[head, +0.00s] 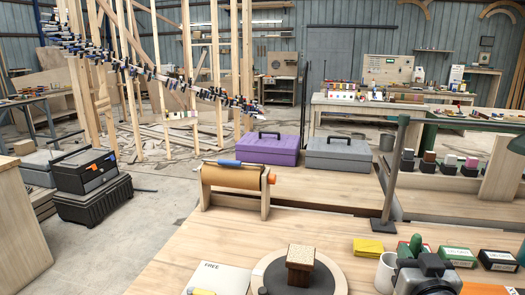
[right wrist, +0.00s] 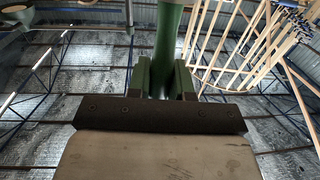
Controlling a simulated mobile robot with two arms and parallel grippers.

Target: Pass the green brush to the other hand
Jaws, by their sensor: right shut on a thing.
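My right gripper (head: 428,264) is at the bottom right of the head view, above the near workbench. It is shut on the green brush (head: 416,243), whose green end shows just above the jaws. In the right wrist view the brush's green handle (right wrist: 168,40) runs up from between the finger parts. A dark riveted band (right wrist: 160,113) and a broad pale part (right wrist: 160,155) fill the lower middle of that view. My left gripper is not in view.
Near the right gripper are a white mug (head: 385,272), a yellow pad (head: 368,248), and green boxes (head: 458,254). A wooden block (head: 300,264) stands on a round disc (head: 270,275). A paper roll stand (head: 235,186) and green lamp (head: 392,180) are farther back. Bare bench lies between.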

